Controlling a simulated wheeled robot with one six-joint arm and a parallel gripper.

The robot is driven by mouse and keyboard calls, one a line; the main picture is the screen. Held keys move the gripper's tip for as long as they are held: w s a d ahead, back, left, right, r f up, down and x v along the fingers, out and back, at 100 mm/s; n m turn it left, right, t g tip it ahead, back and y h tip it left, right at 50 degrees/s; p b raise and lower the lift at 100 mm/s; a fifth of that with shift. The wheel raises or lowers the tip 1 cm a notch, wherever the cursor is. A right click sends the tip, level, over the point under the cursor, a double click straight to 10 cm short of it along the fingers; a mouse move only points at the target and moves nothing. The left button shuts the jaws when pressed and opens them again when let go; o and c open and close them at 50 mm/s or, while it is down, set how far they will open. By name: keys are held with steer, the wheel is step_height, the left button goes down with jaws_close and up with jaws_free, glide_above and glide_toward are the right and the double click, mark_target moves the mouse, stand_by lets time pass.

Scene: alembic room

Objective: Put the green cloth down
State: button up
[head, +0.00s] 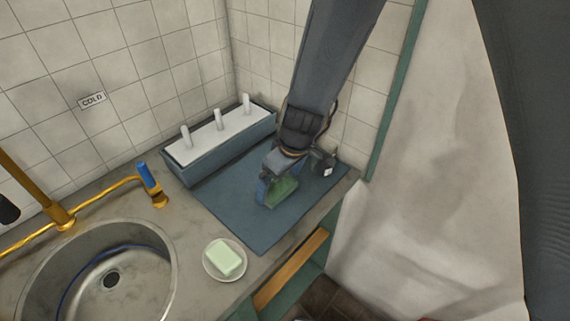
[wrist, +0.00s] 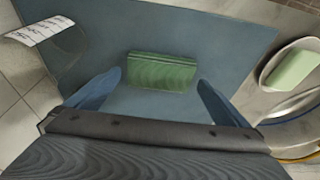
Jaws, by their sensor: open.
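The green cloth (wrist: 162,72) is a small folded rectangle lying on the blue mat (wrist: 190,25) in the wrist view. In the head view the cloth (head: 284,190) shows partly behind my gripper (head: 268,190), over the mat (head: 235,215). My gripper (wrist: 160,95) is open, its two blue fingers spread wide apart. The cloth lies between and just beyond the fingertips, with a visible gap on both sides. Neither finger touches it in the wrist view.
A soap bar (head: 224,257) sits on a round dish beside the mat, near the metal sink (head: 105,285). A blue box (head: 220,145) with white upright pegs stands behind. A small jar with a label (head: 325,163) stands at the mat's right. The mat's front is clear.

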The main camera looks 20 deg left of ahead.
steer(key=b+v, duration=0.1)
steer(key=v, duration=0.9)
steer(key=s+d+r+m+h, duration=0.1)
steer(key=d+m, duration=0.5)
steer(key=d, duration=1)
steer(key=s+d+r+m+h, duration=0.1)
steer(key=s+d+m, duration=0.2)
steer(key=d, duration=1.3)
steer(key=m, duration=0.3)
steer(key=shift+d+m+t+h, duration=0.2)
steer(key=shift+m+t+h, duration=0.1)
step_height(320, 180, down, 5)
steer(key=b, duration=0.4)
steer(key=shift+b, duration=0.35)
